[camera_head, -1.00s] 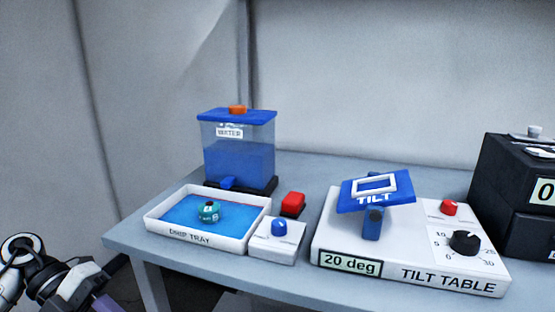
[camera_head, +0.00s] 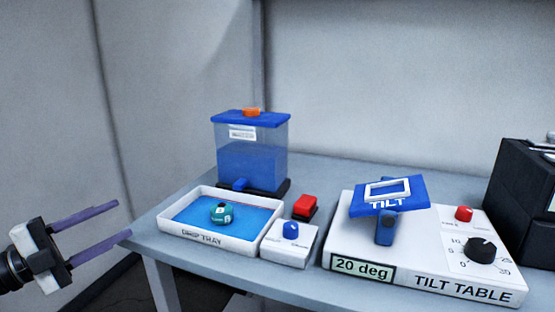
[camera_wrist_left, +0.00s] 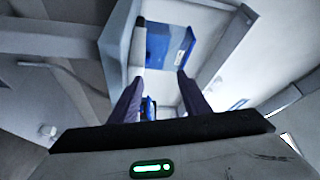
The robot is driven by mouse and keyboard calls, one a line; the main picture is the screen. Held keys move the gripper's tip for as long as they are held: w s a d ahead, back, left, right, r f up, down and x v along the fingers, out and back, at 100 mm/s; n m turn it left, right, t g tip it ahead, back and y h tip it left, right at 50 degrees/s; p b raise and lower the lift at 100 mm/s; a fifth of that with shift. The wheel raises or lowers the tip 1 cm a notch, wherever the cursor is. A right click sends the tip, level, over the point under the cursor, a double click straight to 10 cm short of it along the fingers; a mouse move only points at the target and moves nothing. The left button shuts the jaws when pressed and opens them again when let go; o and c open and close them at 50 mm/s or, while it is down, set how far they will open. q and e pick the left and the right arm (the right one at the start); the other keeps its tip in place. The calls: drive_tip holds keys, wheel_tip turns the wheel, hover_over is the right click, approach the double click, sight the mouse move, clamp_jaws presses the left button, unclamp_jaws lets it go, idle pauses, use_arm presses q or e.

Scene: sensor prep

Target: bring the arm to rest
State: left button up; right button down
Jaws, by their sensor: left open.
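My left gripper (camera_head: 108,228) is open and empty at the left of the head view. Its two purple fingers are spread apart, beside the left edge of the table (camera_head: 150,232) and short of the drip tray (camera_head: 205,242). Both fingers (camera_wrist_left: 152,98) also show in the left wrist view, with nothing between them in their grip. A teal round piece (camera_head: 221,213) lies in the blue-floored drip tray. My right gripper is not in view.
A water tank (camera_head: 252,160) stands behind the tray. A white box with a blue knob (camera_head: 291,230), a red block (camera_head: 305,207) and the tilt table (camera_head: 420,270), reading 20 deg, stand to the right. A black device (camera_head: 520,195) is at the far right.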

use_arm(q)
drive_tip(key=w+a+n+t+y, duration=0.3)
drive_tip(key=a+n+y, duration=0.4)
drive_tip(key=a, duration=0.2)
drive_tip(key=w+a+n+t+y, duration=0.3)
drive_tip(key=a+n+y, duration=0.35)
drive_tip(key=a, duration=0.25)
drive_tip(key=s+a+f+n+g+y, duration=0.2)
drive_tip(key=a+f+n+g+y, duration=0.4)
drive_tip(key=f, duration=0.4)
drive_tip(key=s+d+f+g+h, duration=0.1)
drive_tip(key=s+d+f+h, duration=0.1)
drive_tip(key=s+d+f, duration=0.5)
drive_tip(key=s+d+f+m+g+h, duration=0.1)
drive_tip(key=s+d+f+h, duration=0.15)
drive_tip(key=d+f, duration=0.8)
drive_tip(key=s+d+f+g+h, duration=0.1)
drive_tip(key=s+d+f+h, duration=0.1)
drive_tip(key=s+d+f, duration=0.6)
drive_tip(key=s+d+f+n+g+h, duration=0.2)
drive_tip(key=s+d, duration=1)
drive_tip(key=d, duration=0.5)
wheel_tip(320, 180, up, 6)
drive_tip(key=s+d+p, duration=0.1)
drive_tip(key=p, duration=0.8)
drive_tip(key=shift+s+r+n, duration=0.2)
drive_tip(key=shift+s+n, duration=0.15)
